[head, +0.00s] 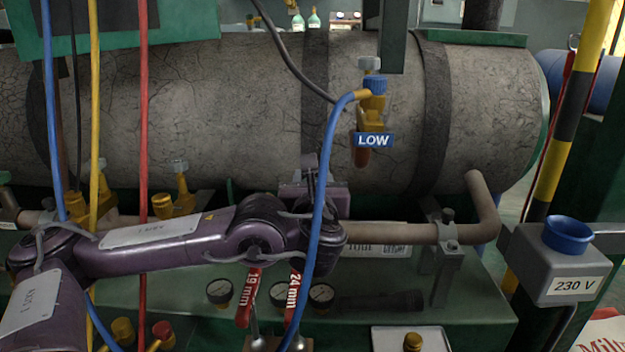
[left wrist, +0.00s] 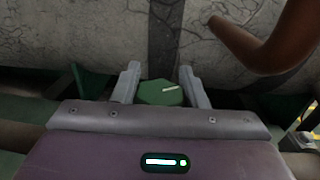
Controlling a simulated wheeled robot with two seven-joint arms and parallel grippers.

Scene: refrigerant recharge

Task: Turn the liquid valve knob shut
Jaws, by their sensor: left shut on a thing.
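The liquid valve knob is the green knob (left wrist: 158,93) with a white mark, seen in the left wrist view. The mark runs nearly level, its right end a little higher. My left gripper (left wrist: 160,76) has one grey finger on each side of the knob and is shut on it. In the head view my left gripper (head: 308,168) is beyond the purple wrist, in front of the large grey tank. The knob is hidden there. My right gripper shows in neither view.
A blue hose (head: 327,170) hangs in front of my left wrist from the LOW fitting (head: 373,141). A brown pipe (head: 400,233) runs right of the wrist and also crosses the upper right of the left wrist view. Two red-handled wrenches (head: 248,297) stand below my arm.

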